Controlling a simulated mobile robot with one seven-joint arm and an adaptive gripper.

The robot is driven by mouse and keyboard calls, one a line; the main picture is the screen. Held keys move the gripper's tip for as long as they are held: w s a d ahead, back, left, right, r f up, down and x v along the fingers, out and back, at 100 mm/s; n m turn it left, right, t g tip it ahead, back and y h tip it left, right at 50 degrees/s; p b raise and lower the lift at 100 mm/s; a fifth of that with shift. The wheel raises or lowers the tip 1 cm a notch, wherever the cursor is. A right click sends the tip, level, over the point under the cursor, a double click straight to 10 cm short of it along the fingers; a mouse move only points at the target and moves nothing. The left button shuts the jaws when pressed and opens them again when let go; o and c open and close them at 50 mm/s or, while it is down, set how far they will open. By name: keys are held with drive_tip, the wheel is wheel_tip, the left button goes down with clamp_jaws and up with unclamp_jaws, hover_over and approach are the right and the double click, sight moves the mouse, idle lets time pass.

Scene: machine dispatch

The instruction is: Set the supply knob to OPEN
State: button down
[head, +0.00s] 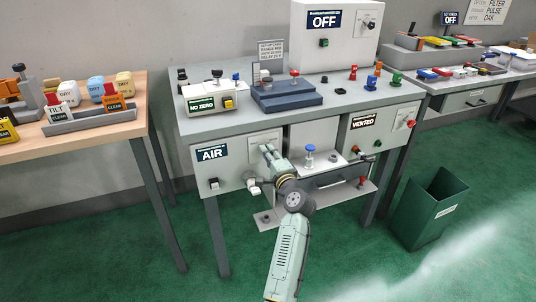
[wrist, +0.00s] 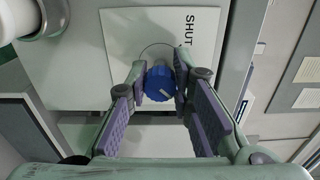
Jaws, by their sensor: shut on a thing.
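The supply knob (wrist: 159,84) is a blue ribbed knob on a white plate (wrist: 118,30) in the wrist view. A short white mark on its face points to the lower right of the picture. The word SHUT is printed sideways above and right of the knob, beside a thin curved line; no OPEN label is readable. My gripper (wrist: 160,76) is shut on the knob, one finger on each side. In the head view, my gripper (head: 267,152) is at the front of the cabinet, right of the AIR sign (head: 212,154), and hides the knob.
The VENTED panel (head: 363,124) is farther right. A green bin (head: 432,208) stands on the floor.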

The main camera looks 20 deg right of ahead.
drive_tip(key=c, duration=1.4)
unclamp_jaws()
drive_tip(key=shift+s, duration=0.1)
drive_tip(key=s, duration=1.1)
drive_tip(key=shift+s+d, duration=0.2)
drive_tip(key=shift+s, duration=0.2)
